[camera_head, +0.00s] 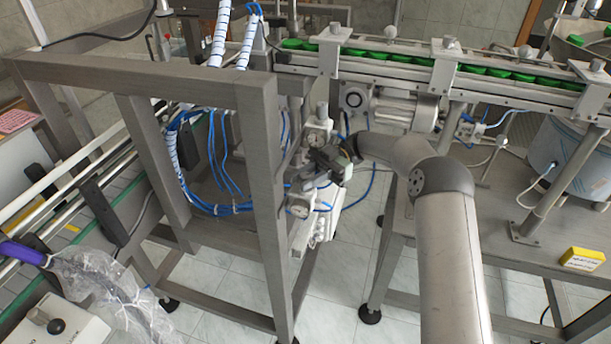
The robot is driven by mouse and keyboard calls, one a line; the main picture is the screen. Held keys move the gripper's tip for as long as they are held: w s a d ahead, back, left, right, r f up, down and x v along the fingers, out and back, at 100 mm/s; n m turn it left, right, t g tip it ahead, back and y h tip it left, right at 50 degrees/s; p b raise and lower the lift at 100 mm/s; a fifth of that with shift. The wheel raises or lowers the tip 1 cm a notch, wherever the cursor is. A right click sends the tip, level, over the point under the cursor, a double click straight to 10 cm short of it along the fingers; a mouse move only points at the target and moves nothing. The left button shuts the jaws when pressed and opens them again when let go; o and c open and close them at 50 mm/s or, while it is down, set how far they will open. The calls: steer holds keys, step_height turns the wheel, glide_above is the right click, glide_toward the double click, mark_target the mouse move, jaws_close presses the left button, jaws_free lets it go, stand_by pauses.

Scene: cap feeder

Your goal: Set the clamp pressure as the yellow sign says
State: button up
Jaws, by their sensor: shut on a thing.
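A small yellow sign (583,259) with dark lettering stands on the right machine table. Its text is too small to read. My gripper (326,160) is at the pneumatic unit on the right side of the left frame. It is shut on what looks like a regulator knob, mostly hidden by the fingers and wrist. A second round gauge (298,211) sits lower. The needles and scales of both are too small to read. A pale valve block (322,218) hangs below.
A grey metal frame (262,175) with blue hoses (218,208) stands close left of my gripper. A conveyor with green caps (395,56) runs above, with a silver motor (405,108) under it. A conveyor (50,235) and a plastic bag (115,300) are at left.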

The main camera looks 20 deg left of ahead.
steer(key=shift+r, duration=0.1)
stand_by(0.3)
steer(key=o, duration=0.9)
steer(key=shift+o, duration=0.2)
